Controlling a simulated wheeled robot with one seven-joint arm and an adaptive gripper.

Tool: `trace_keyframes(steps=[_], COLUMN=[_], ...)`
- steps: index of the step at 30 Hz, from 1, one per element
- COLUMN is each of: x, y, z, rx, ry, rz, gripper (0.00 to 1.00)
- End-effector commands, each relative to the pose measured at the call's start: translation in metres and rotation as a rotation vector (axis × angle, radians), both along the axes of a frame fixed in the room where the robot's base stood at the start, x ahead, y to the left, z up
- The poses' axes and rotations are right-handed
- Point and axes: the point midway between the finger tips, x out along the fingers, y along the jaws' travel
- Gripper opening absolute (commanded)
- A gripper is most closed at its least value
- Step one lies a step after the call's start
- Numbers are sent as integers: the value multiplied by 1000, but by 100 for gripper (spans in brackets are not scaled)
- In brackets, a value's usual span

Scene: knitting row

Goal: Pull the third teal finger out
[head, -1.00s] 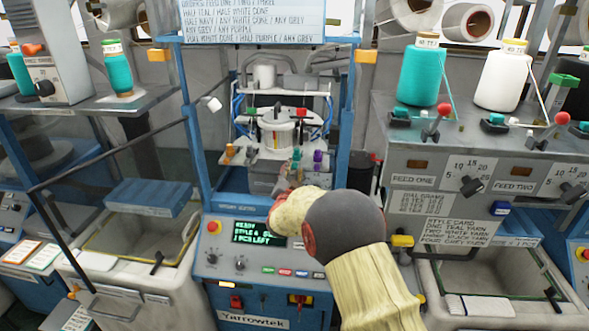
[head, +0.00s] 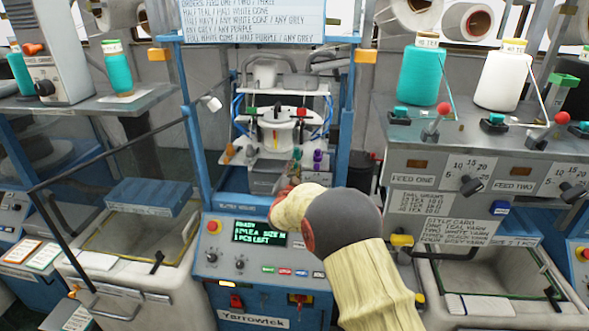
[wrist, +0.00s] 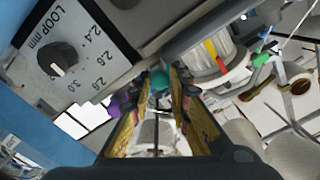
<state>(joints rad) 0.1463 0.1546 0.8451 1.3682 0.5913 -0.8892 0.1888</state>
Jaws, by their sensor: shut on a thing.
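The teal finger (wrist: 160,78) shows between the tips of my gripper (wrist: 160,88) in the wrist view. My jaws are shut on it, and their sides hide much of it. In the head view the teal finger (head: 297,154) is a small spot at the front of the knitting machine (head: 292,118), left of a purple finger (head: 318,157). The purple finger also shows just left of my jaws in the wrist view (wrist: 120,106). My arm hides most of my gripper in the head view.
An orange finger (head: 228,153) stands at the machine's left. A loop dial (wrist: 57,59) on a grey panel is close at the upper left in the wrist view. Blue frame posts (head: 192,140) flank the machine opening. The control panel (head: 250,260) lies below.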

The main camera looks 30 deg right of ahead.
Motion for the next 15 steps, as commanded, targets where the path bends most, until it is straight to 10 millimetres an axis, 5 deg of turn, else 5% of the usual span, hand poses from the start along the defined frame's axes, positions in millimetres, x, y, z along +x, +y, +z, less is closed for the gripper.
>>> trace_keyframes(steps=[15], x=[0], y=[0], z=[1], rx=[0], ry=[-1], rz=[-1], gripper=[0])
